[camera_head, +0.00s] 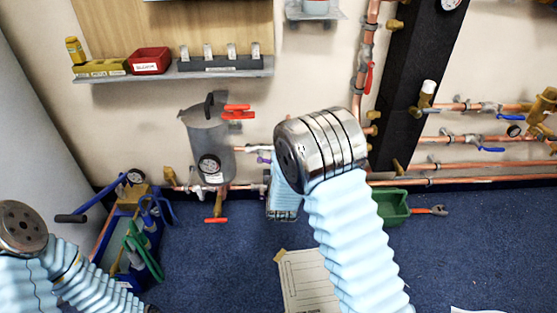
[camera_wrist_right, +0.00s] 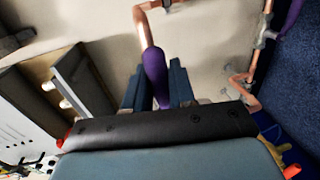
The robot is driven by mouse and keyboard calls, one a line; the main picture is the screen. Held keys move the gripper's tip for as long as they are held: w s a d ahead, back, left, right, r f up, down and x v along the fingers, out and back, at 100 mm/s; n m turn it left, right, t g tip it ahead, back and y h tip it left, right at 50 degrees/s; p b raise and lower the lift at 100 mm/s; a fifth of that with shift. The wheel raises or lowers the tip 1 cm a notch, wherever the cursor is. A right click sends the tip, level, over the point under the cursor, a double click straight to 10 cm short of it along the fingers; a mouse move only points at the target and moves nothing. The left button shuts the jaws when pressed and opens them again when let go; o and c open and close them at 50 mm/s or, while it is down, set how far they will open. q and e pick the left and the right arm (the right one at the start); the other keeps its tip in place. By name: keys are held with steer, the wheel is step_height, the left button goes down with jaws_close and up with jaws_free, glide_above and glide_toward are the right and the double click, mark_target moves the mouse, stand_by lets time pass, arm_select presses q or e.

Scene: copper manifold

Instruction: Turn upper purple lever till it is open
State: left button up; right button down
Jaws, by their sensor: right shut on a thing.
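The purple lever (camera_wrist_right: 155,75) stands between the two dark fingers of my right gripper (camera_wrist_right: 157,85) in the right wrist view. The gripper is shut on it. The copper pipe (camera_wrist_right: 140,25) runs at the far end of the lever. A second purple lever (camera_wrist_right: 292,16) shows at the upper right of that view, apart from the gripper. In the head view my right arm covers most of this spot, and only a small purple piece (camera_head: 264,160) shows beside it. My left arm is at the lower left, with its gripper out of view.
A grey tank (camera_head: 207,140) with a gauge and red-handled valves (camera_head: 236,112) is left of my right arm. A blue toolbox (camera_head: 130,245) is on the floor at the left. A green container (camera_head: 392,207) and copper pipes (camera_head: 470,165) are at the right. A shelf (camera_head: 180,68) hangs above.

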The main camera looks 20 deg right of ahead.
stand_by(0.4)
steer(key=c, duration=1.1)
jaws_free()
steer(key=v, duration=1.3)
steer(key=shift+s+a+r, duration=0.1)
steer(key=shift+s+a, duration=0.05)
steer(key=shift+s, duration=0.2)
